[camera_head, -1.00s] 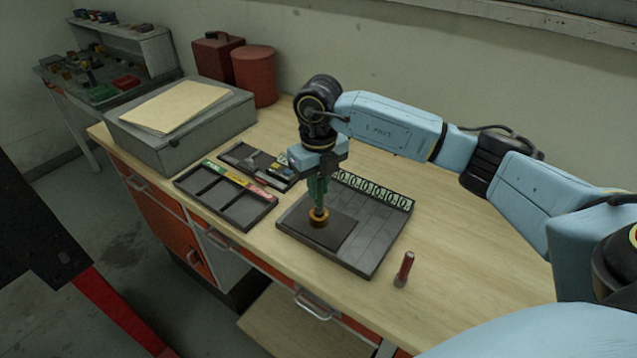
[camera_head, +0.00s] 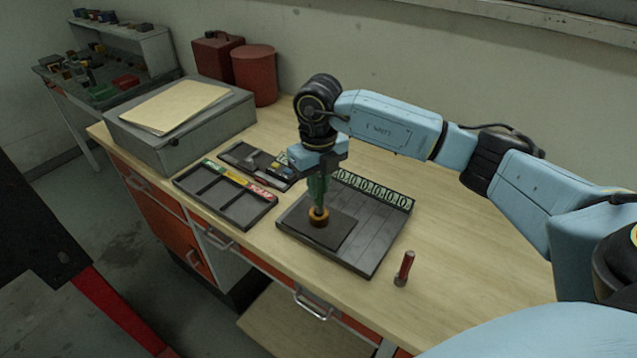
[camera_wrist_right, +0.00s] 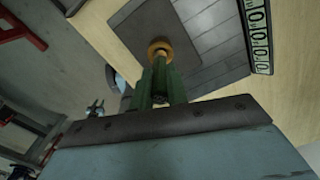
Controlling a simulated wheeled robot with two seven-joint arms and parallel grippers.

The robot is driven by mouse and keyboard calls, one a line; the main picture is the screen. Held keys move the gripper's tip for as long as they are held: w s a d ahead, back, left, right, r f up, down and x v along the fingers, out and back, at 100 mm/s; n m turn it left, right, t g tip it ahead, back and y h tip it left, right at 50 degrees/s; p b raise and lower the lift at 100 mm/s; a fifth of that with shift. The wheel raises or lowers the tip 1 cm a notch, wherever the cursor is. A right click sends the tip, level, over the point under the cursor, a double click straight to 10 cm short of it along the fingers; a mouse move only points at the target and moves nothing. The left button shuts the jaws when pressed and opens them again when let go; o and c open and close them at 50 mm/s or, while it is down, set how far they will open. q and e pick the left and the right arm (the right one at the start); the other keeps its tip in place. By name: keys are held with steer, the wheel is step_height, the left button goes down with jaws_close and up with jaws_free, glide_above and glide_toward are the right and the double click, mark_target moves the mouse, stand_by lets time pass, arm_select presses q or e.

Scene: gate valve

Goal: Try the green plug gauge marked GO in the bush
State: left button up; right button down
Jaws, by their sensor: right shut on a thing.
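The bush (camera_head: 319,216) is a brass-coloured ring on the dark square pad (camera_head: 335,234) of the grey tray. My right gripper (camera_head: 318,190) points down above it, shut on the green plug gauge (camera_head: 318,205). The gauge is upright, and its lower end is at the bush. I cannot tell how deep it sits in the bore. In the right wrist view the green gauge (camera_wrist_right: 159,68) lines up with the brass bush (camera_wrist_right: 160,47). The gripper hides most of the gauge, and its GO mark does not show. My left gripper is not in view.
A red-handled gauge (camera_head: 404,268) stands on the bench right of the grey tray (camera_head: 378,240). A three-compartment tray (camera_head: 226,201) with green, yellow and red labels lies left. A grey box (camera_head: 180,130) and red containers (camera_head: 254,75) stand behind.

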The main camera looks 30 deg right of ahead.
steer(key=shift+f+b, duration=0.9)
steer(key=shift+f, duration=0.35)
stand_by(1.0)
steer(key=shift+r, duration=0.25)
stand_by(0.7)
steer(key=shift+r+p, duration=1.1)
steer(key=shift+r, duration=0.35)
steer(key=shift+r, duration=0.15)
steer(key=shift+r+p, duration=1.7)
steer(key=shift+r, duration=0.7)
steer(key=shift+f, duration=0.15)
